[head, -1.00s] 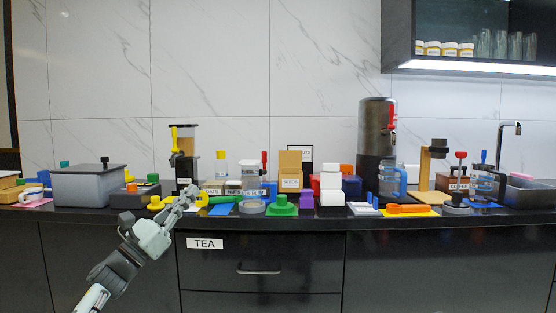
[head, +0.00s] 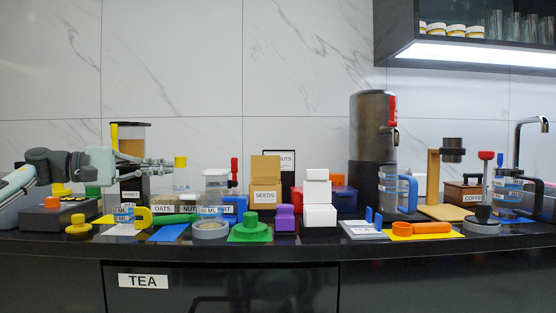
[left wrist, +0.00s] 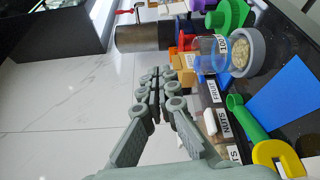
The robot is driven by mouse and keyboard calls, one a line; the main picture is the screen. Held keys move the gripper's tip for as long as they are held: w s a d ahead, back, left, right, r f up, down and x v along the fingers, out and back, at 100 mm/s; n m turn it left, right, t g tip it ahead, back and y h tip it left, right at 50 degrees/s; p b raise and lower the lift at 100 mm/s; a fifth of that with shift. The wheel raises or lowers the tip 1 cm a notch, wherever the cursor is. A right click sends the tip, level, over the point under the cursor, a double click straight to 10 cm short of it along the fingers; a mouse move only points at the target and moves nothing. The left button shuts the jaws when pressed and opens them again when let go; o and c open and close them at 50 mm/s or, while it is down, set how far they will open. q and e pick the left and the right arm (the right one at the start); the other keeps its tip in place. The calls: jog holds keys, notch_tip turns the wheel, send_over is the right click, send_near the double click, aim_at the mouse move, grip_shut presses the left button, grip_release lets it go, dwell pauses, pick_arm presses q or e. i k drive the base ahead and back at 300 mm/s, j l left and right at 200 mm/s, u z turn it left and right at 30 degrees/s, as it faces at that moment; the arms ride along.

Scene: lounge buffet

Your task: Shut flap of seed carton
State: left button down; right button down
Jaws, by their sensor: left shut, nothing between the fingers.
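The seed carton (head: 265,197) is a tan box with a white SEEDS label, standing mid-counter in the head view. Its flap (head: 265,167) stands up above the box. My left gripper (head: 170,166) reaches in from the left, above the OATS and NUTS boxes. It points right, fingers together and empty, well left of the carton and apart from it. My right gripper is not in view.
A clear jar (head: 216,180) and a red-handled item stand between gripper and carton. A green knobbed lid (head: 250,230), purple block (head: 285,217) and white stepped box (head: 318,200) stand close to the carton. A tall dispenser (head: 372,150) is farther right. Air above the counter is free.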

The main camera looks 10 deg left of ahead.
aim_at(261, 165)
jog(key=i+j+z, duration=0.1)
jog(key=i, duration=0.35)
jog(key=i+j+z, duration=0.15)
jog(key=i, duration=0.35)
jog(key=j, duration=0.1)
